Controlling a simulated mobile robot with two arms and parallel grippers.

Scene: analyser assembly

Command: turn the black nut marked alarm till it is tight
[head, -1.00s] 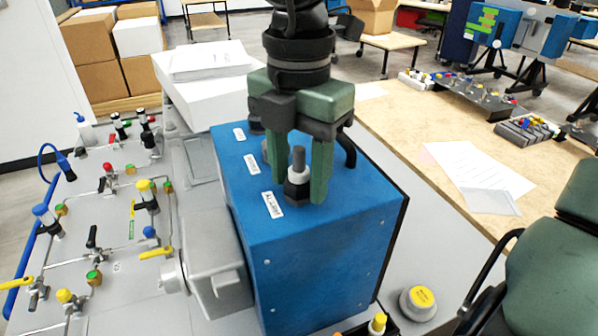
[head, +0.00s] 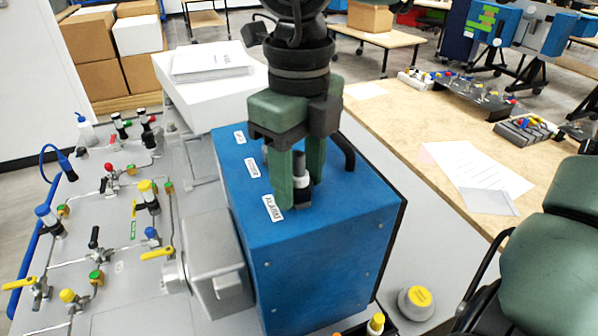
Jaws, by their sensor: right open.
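The blue box (head: 320,250) stands in the middle, with a row of white labels on its top. The label nearest me (head: 272,208) appears to read ALARM. Just right of it is the black nut (head: 301,193), on an upright dark post with a white ring (head: 299,171). My right gripper (head: 301,190) points down over it, open, with one green finger on either side of the post. The near left finger hides part of the nut, so I cannot tell whether either finger touches it. The other posts are mostly hidden behind the gripper. My left gripper is not in view.
A black handle (head: 346,150) stands on the box just right of the gripper. A grey panel with valves and tubing (head: 115,250) lies to the left. A wooden bench with papers (head: 470,175) is at right. A yellow-topped round knob (head: 418,298) sits low right.

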